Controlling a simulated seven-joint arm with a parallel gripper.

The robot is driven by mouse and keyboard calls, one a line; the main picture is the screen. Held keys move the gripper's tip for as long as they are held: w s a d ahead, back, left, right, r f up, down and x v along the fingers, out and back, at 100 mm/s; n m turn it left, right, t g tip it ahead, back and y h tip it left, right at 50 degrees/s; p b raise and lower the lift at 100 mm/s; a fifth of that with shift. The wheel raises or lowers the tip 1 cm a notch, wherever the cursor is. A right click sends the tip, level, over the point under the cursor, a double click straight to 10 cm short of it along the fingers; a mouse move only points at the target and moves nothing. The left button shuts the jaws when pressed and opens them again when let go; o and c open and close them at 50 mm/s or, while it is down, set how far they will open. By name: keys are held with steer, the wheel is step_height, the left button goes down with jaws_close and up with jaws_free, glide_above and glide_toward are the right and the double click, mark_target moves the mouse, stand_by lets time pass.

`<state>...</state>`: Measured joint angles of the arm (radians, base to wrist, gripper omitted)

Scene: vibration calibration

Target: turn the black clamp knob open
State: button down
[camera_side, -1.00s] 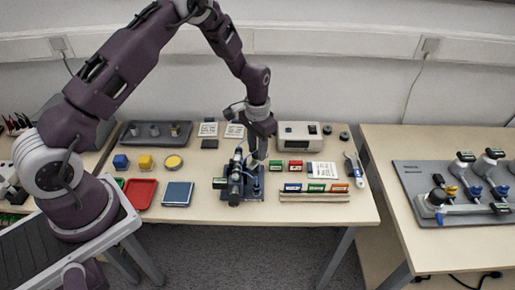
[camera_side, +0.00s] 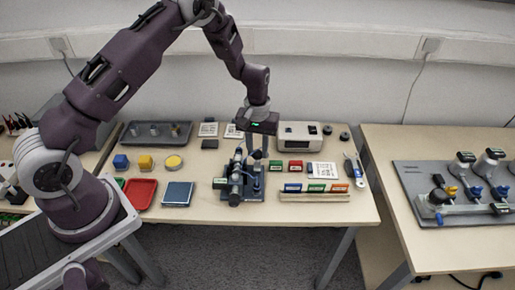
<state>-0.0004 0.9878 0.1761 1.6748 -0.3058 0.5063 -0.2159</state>
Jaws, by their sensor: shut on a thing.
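A dark blue-grey fixture (camera_side: 257,193) stands near the front middle of the table, with a dark cylinder (camera_side: 235,188) lying along its left side. My gripper (camera_side: 257,155) points down at the back of this fixture, its two fingers side by side in the picture. The fingers are shut on a small part at the fixture's top, which I take to be the black clamp knob. The knob is too small and too hidden between the fingers to make out its angle.
A red tray (camera_side: 140,193), a blue pad (camera_side: 177,194) and blue and yellow blocks lie to the left. A rack of coloured labels (camera_side: 315,190) and a white box (camera_side: 300,135) stand to the right. A second table (camera_side: 440,240) holds a grey panel.

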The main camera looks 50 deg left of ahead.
stand_by(0.5)
steer(key=c, duration=1.1)
jaws_free()
step_height(320, 180, up, 7)
steer(key=shift+r, duration=0.1)
step_height(320, 180, up, 12)
steer(key=m+t, duration=0.1)
steer(key=t, duration=0.1)
glide_above(257, 153)
steer(key=s+d, duration=0.2)
steer(key=s, duration=0.2)
steer(key=s+d+r+m+t, duration=0.1)
steer(key=s+d+r+m, duration=0.1)
steer(key=s+r, duration=0.75)
steer(key=s+r+m+t, duration=0.1)
steer(key=s, duration=0.4)
steer(key=s+m, duration=0.1)
steer(key=s, duration=0.5)
steer(key=s+d+r+m+t, duration=0.1)
steer(key=s, duration=0.4)
steer(key=shift+s+r+m+t, duration=0.15)
steer(key=shift+r+m+t, duration=0.15)
